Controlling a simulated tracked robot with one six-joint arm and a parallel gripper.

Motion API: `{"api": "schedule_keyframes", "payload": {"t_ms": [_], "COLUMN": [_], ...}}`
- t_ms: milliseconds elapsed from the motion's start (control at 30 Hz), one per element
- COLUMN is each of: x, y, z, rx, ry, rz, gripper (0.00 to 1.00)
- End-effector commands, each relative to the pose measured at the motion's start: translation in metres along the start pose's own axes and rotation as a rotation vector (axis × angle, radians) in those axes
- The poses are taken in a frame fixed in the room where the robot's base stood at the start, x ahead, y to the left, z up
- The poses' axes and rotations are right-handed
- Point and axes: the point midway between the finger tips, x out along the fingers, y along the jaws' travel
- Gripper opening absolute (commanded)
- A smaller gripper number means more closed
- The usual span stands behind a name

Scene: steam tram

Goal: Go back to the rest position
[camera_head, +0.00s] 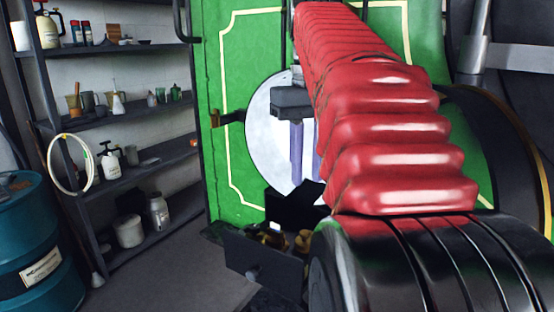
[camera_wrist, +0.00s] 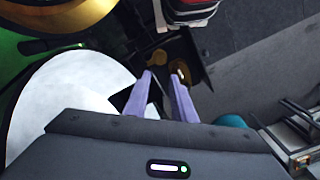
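My gripper (camera_head: 307,178) hangs from the end of my red-sleeved arm, with its two purple fingers pointing down in front of a white round disc (camera_head: 265,140) on the green panel. It also shows in the wrist view (camera_wrist: 162,74), where the fingers are apart with nothing held between them. Beyond the fingertips are brass-coloured parts (camera_wrist: 157,60) in a dark open box. In the head view this dark box (camera_head: 258,262) is low, below my gripper, with brass parts (camera_head: 285,239) in it, partly hidden by my arm.
A green panel (camera_head: 235,75) with cream lining stands behind my gripper. Dark shelves (camera_head: 120,123) with bottles, cans and jars line the left wall. A blue drum (camera_head: 38,240) stands at the lower left. Grey floor (camera_head: 175,280) is clear between the shelves and the box.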

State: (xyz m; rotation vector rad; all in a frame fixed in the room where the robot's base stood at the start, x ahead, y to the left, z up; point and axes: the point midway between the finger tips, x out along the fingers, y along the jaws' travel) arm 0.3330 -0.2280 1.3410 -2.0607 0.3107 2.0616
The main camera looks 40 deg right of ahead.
Motion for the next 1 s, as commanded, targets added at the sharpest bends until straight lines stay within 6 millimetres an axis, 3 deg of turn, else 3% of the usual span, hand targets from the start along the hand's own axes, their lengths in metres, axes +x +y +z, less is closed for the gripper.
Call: {"api": "schedule_keyframes", "payload": {"t_ms": [267,833,1000], "x": [-0.0109,-0.0106,-0.0053], "y": [-0.0001,-0.0007,-0.0092], "z": [-0.0001,0.0001,0.0006], "rx": [0.000,-0.001,-0.009], "ry": [0.000,0.001,0.015], "rz": [0.000,0.000,0.006], "gripper": [0.23,0.23,0.23]}}
